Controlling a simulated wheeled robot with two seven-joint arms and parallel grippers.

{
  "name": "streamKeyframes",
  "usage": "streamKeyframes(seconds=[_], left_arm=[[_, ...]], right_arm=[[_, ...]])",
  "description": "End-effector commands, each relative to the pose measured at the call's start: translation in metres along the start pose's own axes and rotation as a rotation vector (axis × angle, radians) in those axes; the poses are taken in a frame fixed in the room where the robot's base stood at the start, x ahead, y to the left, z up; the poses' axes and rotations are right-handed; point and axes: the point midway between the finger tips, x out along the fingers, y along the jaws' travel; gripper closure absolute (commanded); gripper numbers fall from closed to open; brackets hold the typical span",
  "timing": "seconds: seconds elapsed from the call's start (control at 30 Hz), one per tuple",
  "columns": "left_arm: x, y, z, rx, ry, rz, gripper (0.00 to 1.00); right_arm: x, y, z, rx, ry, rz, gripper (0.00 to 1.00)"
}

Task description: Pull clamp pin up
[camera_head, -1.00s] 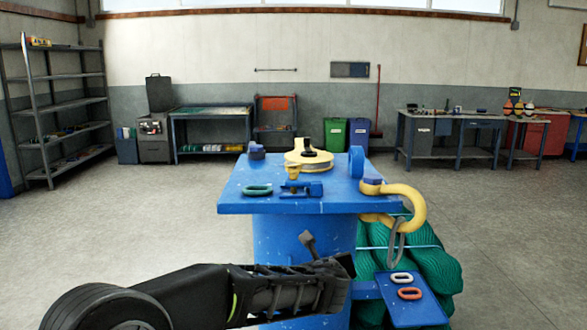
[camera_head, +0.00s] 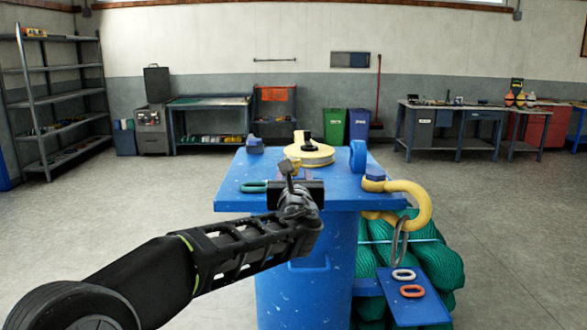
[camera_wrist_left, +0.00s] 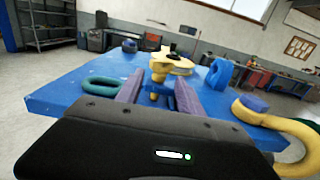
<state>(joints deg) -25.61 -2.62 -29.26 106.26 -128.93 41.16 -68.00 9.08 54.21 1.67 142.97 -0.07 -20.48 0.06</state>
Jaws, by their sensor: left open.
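In the head view my left gripper (camera_head: 302,174) is over the front part of the table (camera_head: 236,202) and hides most of the clamp and pin. My right gripper is not in view.
A yellow reel (camera_head: 318,155) sits behind the clamp. A green link (camera_head: 252,187) lies left of my gripper. A large yellow hook (camera_head: 424,205) hangs off the right edge, above green netting (camera_head: 440,262). A small blue shelf (camera_head: 420,312) holds two links.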

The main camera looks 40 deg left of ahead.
Motion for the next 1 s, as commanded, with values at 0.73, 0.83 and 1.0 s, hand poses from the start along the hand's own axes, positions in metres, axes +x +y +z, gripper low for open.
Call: streamKeyframes(seconds=[0.73, 0.83, 1.0], left_arm=[[0.053, 0.000, 0.000, 0.000, 0.000, 0.000, 0.61], [0.052, 0.000, 0.000, 0.000, 0.000, 0.000, 0.69], [0.052, 0.000, 0.000, 0.000, 0.000, 0.000, 0.83]], right_arm=[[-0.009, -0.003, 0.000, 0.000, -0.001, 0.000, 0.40], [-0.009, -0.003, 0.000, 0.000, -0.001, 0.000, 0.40], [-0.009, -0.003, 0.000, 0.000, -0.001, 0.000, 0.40]])
